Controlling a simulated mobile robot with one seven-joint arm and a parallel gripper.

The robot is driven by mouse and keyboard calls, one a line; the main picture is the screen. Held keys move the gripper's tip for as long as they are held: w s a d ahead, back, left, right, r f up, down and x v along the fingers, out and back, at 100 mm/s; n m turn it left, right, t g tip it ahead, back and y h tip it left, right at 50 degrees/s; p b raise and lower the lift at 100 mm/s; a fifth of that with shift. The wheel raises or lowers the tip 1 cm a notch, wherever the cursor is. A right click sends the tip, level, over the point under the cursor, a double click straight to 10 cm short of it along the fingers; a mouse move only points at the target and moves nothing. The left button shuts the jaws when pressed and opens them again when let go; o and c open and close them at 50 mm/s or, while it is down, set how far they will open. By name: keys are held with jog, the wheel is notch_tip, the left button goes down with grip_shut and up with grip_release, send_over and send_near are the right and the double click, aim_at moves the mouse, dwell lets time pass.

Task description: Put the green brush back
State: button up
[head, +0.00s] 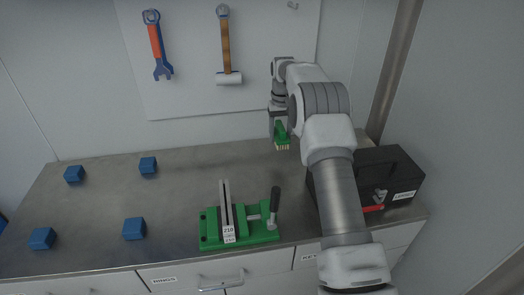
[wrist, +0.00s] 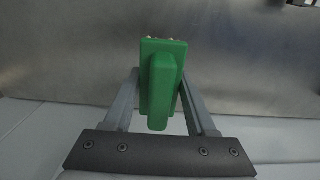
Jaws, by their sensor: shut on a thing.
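The green brush (head: 282,133) hangs in my gripper (head: 281,120) above the back right of the grey worktop, its pale bristles pointing down. In the wrist view the brush (wrist: 162,85) stands between the two grey fingers of my gripper (wrist: 160,90), which are shut on it. A white board (head: 190,100) on the back wall carries a wrench (head: 155,45) with a red handle and a hammer (head: 226,45) with a wooden handle. A small empty hook (head: 293,5) shows at the board's top right. My arm hides part of the board's right side.
A green vise (head: 240,237) stands at the worktop's front middle. Several blue cubes (head: 134,229) lie on the left. A black toolbox (head: 395,180) sits at the right behind my arm. A metal post (head: 395,70) rises at the right. The worktop's back middle is clear.

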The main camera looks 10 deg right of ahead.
send_over(261, 156)
notch_tip(261, 156, down, 4)
jog(key=shift+s+a+f+p, duration=0.1)
jog(key=shift+p, duration=0.3)
jog(key=shift+f, duration=2)
jog(key=shift+f, duration=0.1)
jog(key=o, duration=1.3)
